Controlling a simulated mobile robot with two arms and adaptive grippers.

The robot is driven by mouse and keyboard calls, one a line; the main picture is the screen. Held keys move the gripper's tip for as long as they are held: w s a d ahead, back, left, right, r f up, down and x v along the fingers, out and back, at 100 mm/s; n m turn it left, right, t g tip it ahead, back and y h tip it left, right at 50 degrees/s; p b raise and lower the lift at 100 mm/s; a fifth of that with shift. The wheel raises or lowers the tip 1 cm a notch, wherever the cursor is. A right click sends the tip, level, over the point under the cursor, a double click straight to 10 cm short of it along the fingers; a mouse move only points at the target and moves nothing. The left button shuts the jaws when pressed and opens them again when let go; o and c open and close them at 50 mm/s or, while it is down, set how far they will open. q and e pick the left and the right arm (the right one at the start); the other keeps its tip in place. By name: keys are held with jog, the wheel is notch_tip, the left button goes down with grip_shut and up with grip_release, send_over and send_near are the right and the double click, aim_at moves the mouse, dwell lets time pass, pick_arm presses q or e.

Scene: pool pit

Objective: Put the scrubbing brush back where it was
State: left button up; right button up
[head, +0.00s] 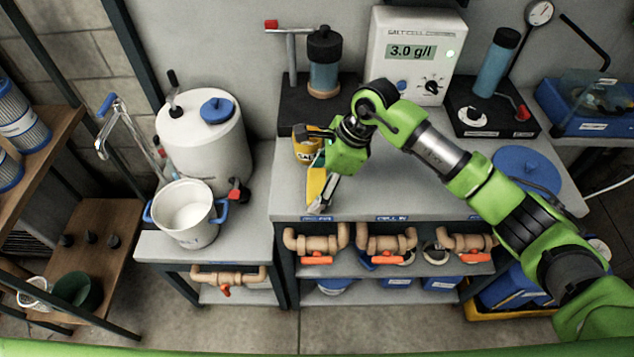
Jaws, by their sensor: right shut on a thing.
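My right gripper (322,200) reaches in from the right and points down over the front left part of the grey worktop (400,188). It is shut on a slim object, partly covered by the gripper. A yellow piece (315,184) shows at the fingers. I take this to be the scrubbing brush, but its bristles cannot be made out. Whether it touches the worktop cannot be told. My left gripper is not in view.
A salt meter (413,55) reading 3.0 g/l stands at the back. A white bucket (186,215) and a white tank (205,140) are on the left. The worktop's front middle is clear.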

jog(key=o, duration=1)
jog(key=shift+f, duration=0.1)
jog(key=shift+r, duration=0.3)
jog(key=b+v, duration=0.3)
jog(key=v, duration=0.8)
jog(key=shift+d+r, duration=0.2)
jog(key=shift+r, duration=0.15)
jog(key=shift+f, duration=0.1)
